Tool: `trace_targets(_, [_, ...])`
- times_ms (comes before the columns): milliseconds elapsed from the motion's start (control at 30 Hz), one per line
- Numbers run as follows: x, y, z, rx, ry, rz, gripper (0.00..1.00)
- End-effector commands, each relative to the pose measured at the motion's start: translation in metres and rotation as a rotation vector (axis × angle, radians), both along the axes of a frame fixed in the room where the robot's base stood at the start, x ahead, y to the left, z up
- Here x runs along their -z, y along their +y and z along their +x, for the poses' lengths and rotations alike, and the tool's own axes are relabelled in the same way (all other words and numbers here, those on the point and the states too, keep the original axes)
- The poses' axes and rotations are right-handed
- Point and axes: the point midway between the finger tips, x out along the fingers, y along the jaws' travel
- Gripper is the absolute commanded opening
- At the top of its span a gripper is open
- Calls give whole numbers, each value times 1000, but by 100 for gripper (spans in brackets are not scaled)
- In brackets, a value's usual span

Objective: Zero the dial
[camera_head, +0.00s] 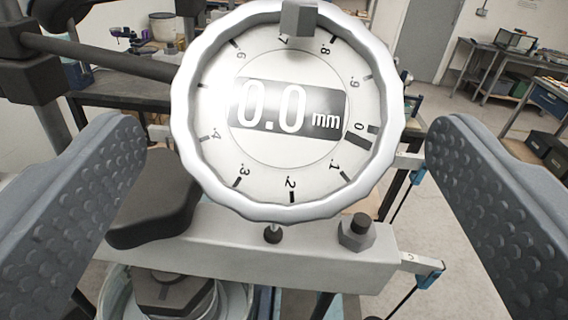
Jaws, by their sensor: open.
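The dial (270,155) is a round white gauge face inside a silver scalloped bezel (183,115), facing me in the upper middle of the view. Its dark display band reads 0.0 mm. The printed scale is turned, with the 0 at the right, slightly below centre, next to a dark thick mark. The .1, .2, .3 and .4 run along the bottom toward the left. A grey block (299,18) overlaps the bezel's top edge. My gripper (286,135) is open, its dimpled grey fingers on either side of the dial with gaps showing at both sides.
A dark rod (100,57) runs from a clamp post (28,50) at the left toward the dial. Below the dial is a light metal bar (250,243) with a hex bolt (357,232) and a black lever-like pad (155,205). Benches stand behind, with open floor at the right.

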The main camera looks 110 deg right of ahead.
Motion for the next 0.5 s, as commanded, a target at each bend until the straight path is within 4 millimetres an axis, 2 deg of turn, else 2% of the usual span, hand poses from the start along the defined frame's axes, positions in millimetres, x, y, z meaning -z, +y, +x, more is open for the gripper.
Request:
trace_targets(300, [3,60,16,-5,0,0,85])
trace_targets(500, [3,84,21,-2,2,-2,85])
